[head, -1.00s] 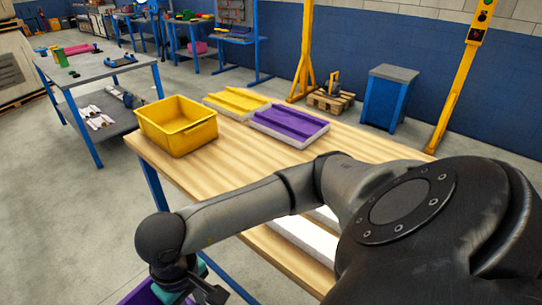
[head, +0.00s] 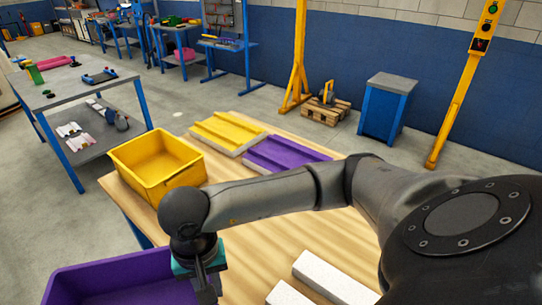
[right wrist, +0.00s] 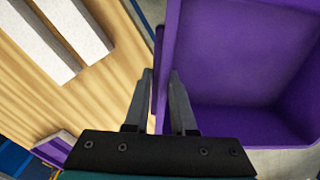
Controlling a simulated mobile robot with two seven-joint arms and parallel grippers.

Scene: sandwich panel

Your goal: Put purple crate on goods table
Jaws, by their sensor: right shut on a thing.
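The purple crate (head: 120,284) is an open box at the bottom left of the head view, cut off by the frame edge. It hangs beside the near left side of a wooden-topped table (head: 215,210), apparently the goods table. My right gripper (head: 208,284) is at the crate's right side. In the right wrist view, the fingers (right wrist: 160,82) are shut on one wall of the purple crate (right wrist: 240,60), with its inside to the right and the wooden table top (right wrist: 50,90) to the left. My left gripper is not in view.
A yellow crate (head: 155,160) stands at the table's left corner. A yellow panel (head: 228,130) and a purple panel (head: 285,152) lie behind it. White panels (head: 335,280) lie at the near right. Bare wood shows between. A grey workbench (head: 75,85) stands left.

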